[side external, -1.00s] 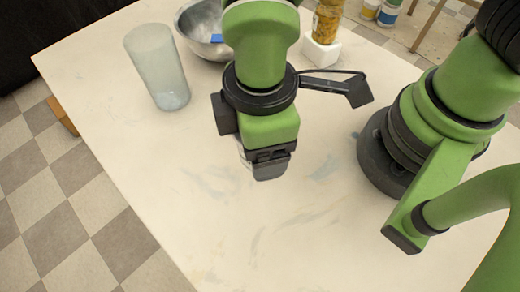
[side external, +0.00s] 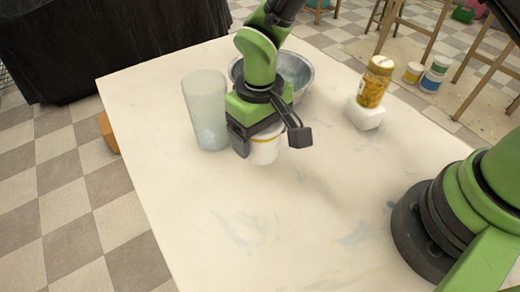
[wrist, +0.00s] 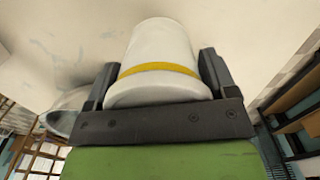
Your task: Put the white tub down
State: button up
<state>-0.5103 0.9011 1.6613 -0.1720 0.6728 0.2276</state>
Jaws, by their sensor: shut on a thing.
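The white tub (side external: 264,150) with a yellow band is held in my gripper (side external: 270,142), low over the table in the side view; I cannot tell whether its base touches the surface. In the wrist view the tub (wrist: 158,55) sits between the two dark fingers of my gripper (wrist: 157,85), which are shut on it. Part of the tub is hidden behind the gripper in the side view.
A frosted tumbler (side external: 207,112) stands just left of my gripper. A metal bowl (side external: 298,72) is behind it. A jar of yellow food (side external: 375,82) stands on a white block (side external: 364,114) to the right. The front of the table (side external: 260,225) is clear.

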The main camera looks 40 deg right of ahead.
aim_at(259, 150)
jog(key=shift+f, duration=2.25)
jog(key=o, duration=0.9)
jog(key=shift+f, duration=0.1)
